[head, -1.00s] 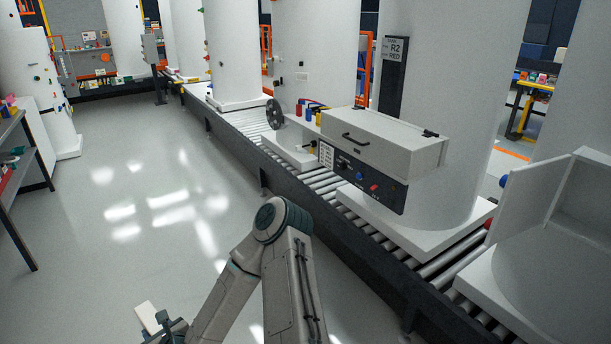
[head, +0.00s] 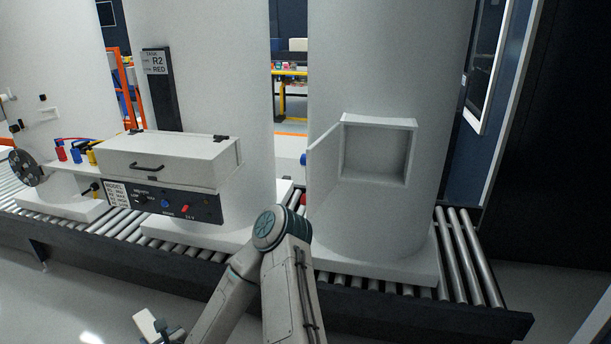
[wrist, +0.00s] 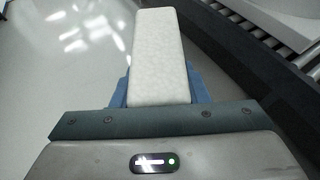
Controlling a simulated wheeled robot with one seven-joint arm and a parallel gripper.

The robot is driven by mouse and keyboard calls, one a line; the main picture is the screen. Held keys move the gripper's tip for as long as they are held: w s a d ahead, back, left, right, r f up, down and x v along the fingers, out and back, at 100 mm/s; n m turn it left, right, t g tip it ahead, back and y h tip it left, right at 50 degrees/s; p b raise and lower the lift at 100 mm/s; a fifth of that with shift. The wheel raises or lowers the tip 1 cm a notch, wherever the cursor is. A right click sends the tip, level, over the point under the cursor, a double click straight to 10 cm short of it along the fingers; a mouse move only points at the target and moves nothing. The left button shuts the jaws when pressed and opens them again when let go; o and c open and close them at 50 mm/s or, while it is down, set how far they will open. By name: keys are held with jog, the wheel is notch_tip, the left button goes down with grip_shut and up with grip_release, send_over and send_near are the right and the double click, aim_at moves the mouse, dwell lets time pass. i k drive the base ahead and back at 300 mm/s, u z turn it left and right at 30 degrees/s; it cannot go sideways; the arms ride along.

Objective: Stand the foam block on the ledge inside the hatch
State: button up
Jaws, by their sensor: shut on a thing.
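The white foam block (wrist: 161,50) is in my gripper (wrist: 160,88), which is shut on it; the block sticks out lengthwise beyond the blue fingers in the wrist view. In the head view the block (head: 147,325) and my gripper (head: 160,335) show at the bottom edge, left of my arm and low in front of the conveyor. The hatch (head: 375,152) is a square recess in the white tank at the right. Its door (head: 323,157) stands open on the left side. The ledge inside cannot be made out clearly from here.
The tanks stand on a roller conveyor (head: 465,255) with a dark side rail. A grey box (head: 170,155) with a control panel (head: 170,203) stands left of the hatch tank. Clear floor (head: 50,275) lies in front of the conveyor at left.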

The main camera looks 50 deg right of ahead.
aim_at(381, 181)
jog(key=z, duration=2.05)
jog(key=i, duration=0.25)
jog(key=z, duration=0.05)
